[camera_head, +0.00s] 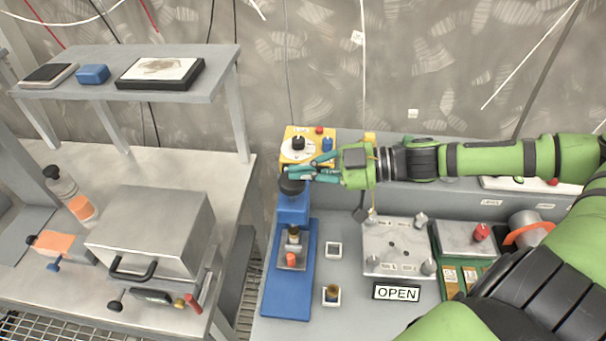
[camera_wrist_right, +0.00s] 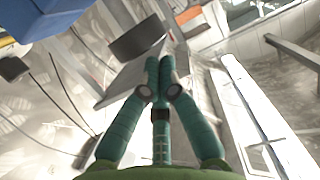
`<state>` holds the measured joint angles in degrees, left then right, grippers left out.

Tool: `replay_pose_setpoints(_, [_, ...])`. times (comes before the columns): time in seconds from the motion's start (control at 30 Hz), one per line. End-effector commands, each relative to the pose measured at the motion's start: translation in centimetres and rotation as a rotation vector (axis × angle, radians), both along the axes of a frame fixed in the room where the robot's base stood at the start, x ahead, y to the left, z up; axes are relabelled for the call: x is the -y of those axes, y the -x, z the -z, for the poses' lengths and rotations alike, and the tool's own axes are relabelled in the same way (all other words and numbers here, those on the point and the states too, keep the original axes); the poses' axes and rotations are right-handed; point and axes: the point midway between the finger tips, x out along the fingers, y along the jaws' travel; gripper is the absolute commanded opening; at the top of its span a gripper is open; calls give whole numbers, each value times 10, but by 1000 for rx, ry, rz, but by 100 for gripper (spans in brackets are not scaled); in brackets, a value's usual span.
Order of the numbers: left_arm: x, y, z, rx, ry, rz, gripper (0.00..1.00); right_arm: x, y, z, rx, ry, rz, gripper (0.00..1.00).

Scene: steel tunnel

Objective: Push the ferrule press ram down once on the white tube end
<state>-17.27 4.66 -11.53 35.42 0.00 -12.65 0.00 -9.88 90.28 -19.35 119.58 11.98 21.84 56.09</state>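The blue ferrule press (camera_head: 290,290) stands on the bench, with a black round knob (camera_head: 291,187) on top of its blue head. Below the head, a dark ram part and a small orange-red piece (camera_head: 291,260) sit over a pale block. I cannot make out the white tube end. My right gripper (camera_head: 291,173) comes in from the right with its teal fingertips at the knob. In the wrist view its fingertips (camera_wrist_right: 160,65) are together with nothing between them, and the black knob (camera_wrist_right: 137,38) is just beside them. Contact cannot be told. My left gripper is out of view.
A yellow box with a dial (camera_head: 298,148) stands behind the press. To its right are a metal plate fixture (camera_head: 397,235), an OPEN sign (camera_head: 396,292) and small trays (camera_head: 331,296). A metal box (camera_head: 150,230) and a raised shelf (camera_head: 215,75) are at the left.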

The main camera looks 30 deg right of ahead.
Motion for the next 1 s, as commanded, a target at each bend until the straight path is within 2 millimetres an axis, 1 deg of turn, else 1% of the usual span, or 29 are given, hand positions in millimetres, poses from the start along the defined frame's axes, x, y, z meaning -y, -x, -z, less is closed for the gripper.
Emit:
replay_pose_setpoints(0.37, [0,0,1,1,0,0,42,0,0,2,1,1,0,0])
replay_pose_setpoints(0.47, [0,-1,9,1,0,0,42,0,0,10,1,1,0,0])
replay_pose_setpoints(0.6, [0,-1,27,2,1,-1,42,0,0,29,2,0,0,0])
replay_pose_setpoints(0.7, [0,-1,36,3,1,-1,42,0,0,39,2,1,0,0])
replay_pose_setpoints(1.0, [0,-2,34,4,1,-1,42,0,1,40,-5,3,0,0])
